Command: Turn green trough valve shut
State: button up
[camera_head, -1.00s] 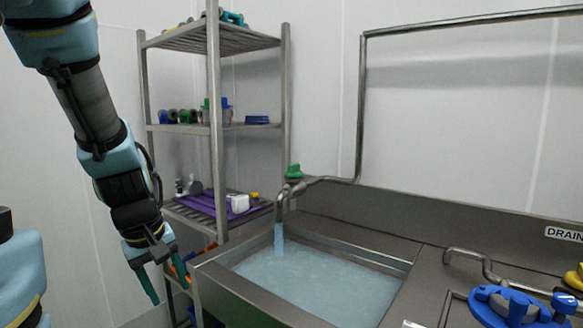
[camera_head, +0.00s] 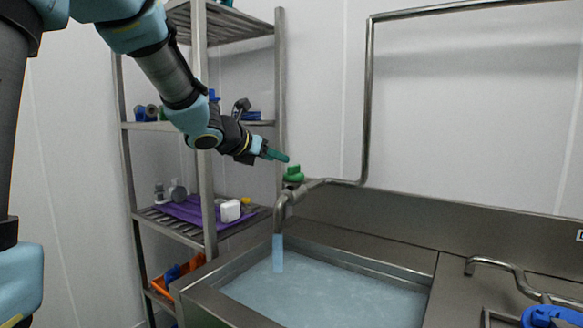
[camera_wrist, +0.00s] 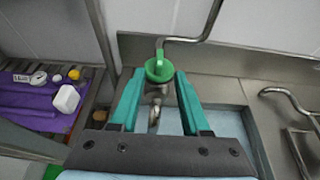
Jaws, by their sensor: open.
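The green valve (camera_head: 293,174) sits on the pipe at the back left corner of the trough (camera_head: 238,274), by the wall. In the wrist view the green valve (camera_wrist: 159,68) lies between and just beyond the tips of my gripper (camera_wrist: 156,80). My gripper (camera_head: 284,157) has green fingers and is open and empty. In the head view its fingers point right, close to the valve and a little above and left of it. Contact is not visible. The metal spout (camera_head: 281,212) below the valve pours liquid into the trough, which holds pale blue liquid.
A metal shelf rack (camera_head: 204,130) stands left of the trough, with a purple tray (camera_head: 185,210) and a white block (camera_head: 230,211). A second spout (camera_head: 490,264) and a blue part (camera_head: 545,316) are at the right. A tall pipe (camera_head: 368,110) runs up the wall.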

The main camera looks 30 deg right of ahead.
aim_at(294, 166)
jog(key=p+x, duration=0.1)
jog(key=x, duration=0.9)
jog(key=shift+f, duration=0.1)
grip_shut()
dwell(0.3)
